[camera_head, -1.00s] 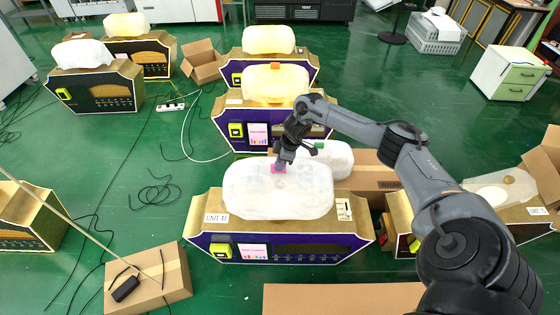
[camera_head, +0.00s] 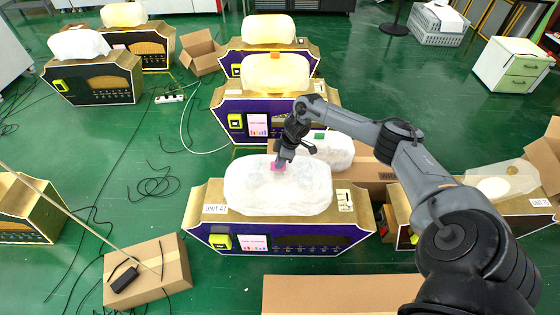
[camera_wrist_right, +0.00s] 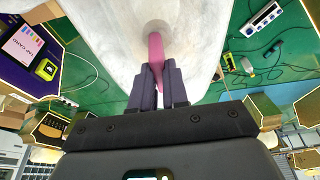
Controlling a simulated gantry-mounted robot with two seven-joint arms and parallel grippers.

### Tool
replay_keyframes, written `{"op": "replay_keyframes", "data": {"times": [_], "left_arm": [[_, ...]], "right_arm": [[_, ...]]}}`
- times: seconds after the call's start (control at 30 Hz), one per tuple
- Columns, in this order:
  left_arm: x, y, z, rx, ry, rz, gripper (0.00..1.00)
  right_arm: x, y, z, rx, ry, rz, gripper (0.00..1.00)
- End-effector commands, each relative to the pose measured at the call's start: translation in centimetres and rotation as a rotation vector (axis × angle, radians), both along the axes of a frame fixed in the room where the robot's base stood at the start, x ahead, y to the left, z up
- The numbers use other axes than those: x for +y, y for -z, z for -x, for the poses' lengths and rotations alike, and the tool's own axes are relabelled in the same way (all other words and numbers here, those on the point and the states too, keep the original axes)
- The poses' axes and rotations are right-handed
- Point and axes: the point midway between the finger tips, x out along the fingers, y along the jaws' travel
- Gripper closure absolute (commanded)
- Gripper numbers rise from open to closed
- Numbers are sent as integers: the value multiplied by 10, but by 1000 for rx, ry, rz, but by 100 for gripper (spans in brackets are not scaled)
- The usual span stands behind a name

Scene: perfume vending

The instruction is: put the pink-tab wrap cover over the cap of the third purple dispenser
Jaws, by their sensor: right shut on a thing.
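The wrap cover is a white translucent, rounded bulky cover (camera_head: 300,190) with a pink tab (camera_head: 277,165) on top. It sits at or just above the top of the nearest purple dispenser (camera_head: 300,240), the third in the row, and hides its cap. I cannot tell whether it touches. My right gripper (camera_head: 281,158) comes from above and is shut on the pink tab. In the right wrist view the fingers (camera_wrist_right: 158,88) pinch the tab (camera_wrist_right: 156,55), with the white cover (camera_wrist_right: 105,30) beyond. My left gripper is not in view.
Two purple dispensers with yellowish covers (camera_head: 268,28) (camera_head: 275,75) stand behind. A white cover with a green tab (camera_head: 330,150) lies by a cardboard box (camera_head: 370,172). A cardboard box (camera_head: 150,280) is at front left.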

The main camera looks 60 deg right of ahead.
Motion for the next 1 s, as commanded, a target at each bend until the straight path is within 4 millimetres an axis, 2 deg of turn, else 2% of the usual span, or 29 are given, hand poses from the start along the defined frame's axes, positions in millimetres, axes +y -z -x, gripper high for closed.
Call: {"op": "replay_keyframes", "data": {"times": [0.97,1.0], "left_arm": [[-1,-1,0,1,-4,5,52],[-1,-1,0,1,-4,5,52]], "right_arm": [[0,9,0,0,0,0,100],[0,9,0,0,0,0,83]]}}
